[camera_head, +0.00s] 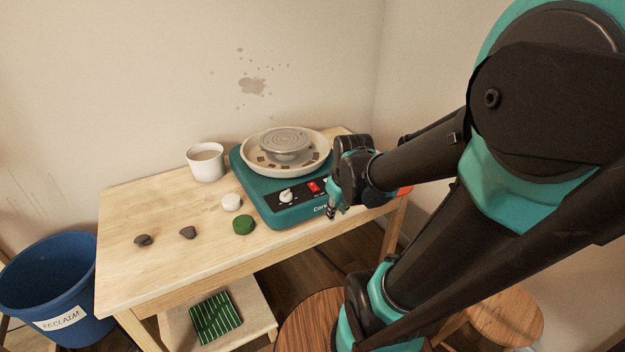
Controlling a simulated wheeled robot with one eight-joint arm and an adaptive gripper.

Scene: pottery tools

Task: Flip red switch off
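The red switch (314,187) is a small lit-looking red rocker on the dark front panel of the teal pottery wheel (262,207). A white knob (286,196) is to its left on the same panel. The wheel has a cream splash pan (250,163) and a grey round wheel head (286,140). My gripper (332,212) is at the right front of the wheel, pointing down, just right of and below the switch.
The wooden table (150,270) also holds a white cup (206,162), a white disc (231,202), a green disc (243,225) and two dark stones (188,232). A blue bucket (50,275) stands at the left. A wooden stool (508,318) stands at right.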

